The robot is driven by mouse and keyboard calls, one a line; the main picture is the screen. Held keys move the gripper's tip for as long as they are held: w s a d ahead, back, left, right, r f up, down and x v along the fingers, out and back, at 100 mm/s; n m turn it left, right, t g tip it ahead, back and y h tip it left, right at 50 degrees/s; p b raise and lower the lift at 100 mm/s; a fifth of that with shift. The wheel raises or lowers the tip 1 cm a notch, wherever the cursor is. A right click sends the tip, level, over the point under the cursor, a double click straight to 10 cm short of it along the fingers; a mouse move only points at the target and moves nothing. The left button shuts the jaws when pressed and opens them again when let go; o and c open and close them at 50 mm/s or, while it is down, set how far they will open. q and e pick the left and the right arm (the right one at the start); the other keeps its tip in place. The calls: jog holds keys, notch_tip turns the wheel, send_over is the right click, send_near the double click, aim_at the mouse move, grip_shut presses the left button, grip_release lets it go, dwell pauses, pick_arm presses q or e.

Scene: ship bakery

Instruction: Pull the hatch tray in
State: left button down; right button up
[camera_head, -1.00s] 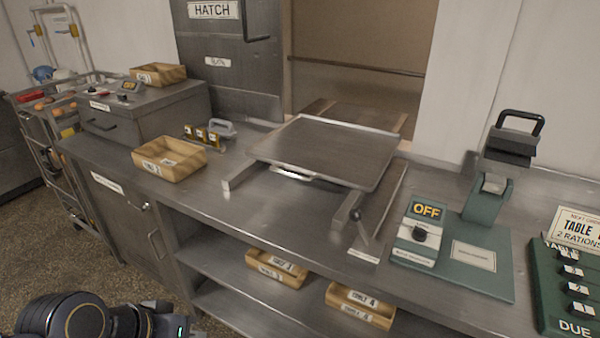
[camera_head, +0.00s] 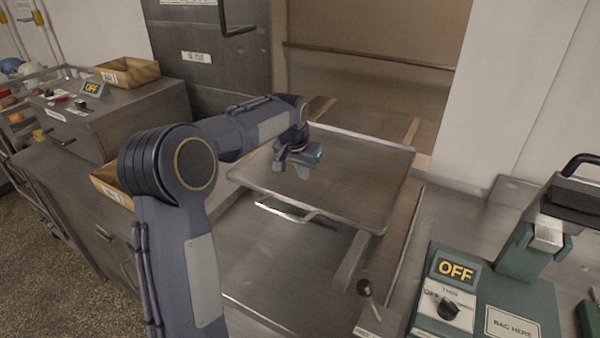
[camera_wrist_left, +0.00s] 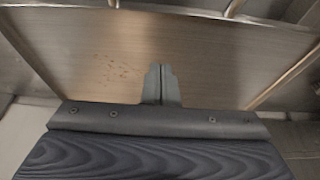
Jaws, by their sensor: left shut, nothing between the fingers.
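The hatch tray (camera_head: 345,194) is a flat metal tray with a low rim, lying on rails at the hatch opening. A pale handle (camera_head: 288,212) shows along its front edge. My left gripper (camera_head: 304,176) is over the tray's surface, pointing down, with its fingers together and nothing between them. In the left wrist view the closed fingers (camera_wrist_left: 161,84) stand in front of the tray's brownish surface (camera_wrist_left: 100,62); whether they touch it I cannot tell. My right gripper is not in view.
A small lever (camera_head: 366,290) stands by the right rail's front end. A green bagging device (camera_head: 480,300) marked OFF is at the right. A wooden box (camera_head: 127,72) sits on a metal cabinet at the left. The hatch door (camera_head: 205,60) is behind my left arm.

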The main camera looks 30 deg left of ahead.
aim_at(301, 201)
pick_arm(q)
jog(key=x, duration=0.7)
jog(key=shift+f+p, duration=0.1)
jog(key=shift+p, duration=0.3)
jog(key=s, duration=0.3)
jog(key=shift+r, duration=0.2)
jog(key=shift+s+d+f, duration=0.1)
jog(key=shift+s, duration=0.4)
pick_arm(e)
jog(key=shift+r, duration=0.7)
pick_arm(q)
jog(key=shift+s, duration=0.1)
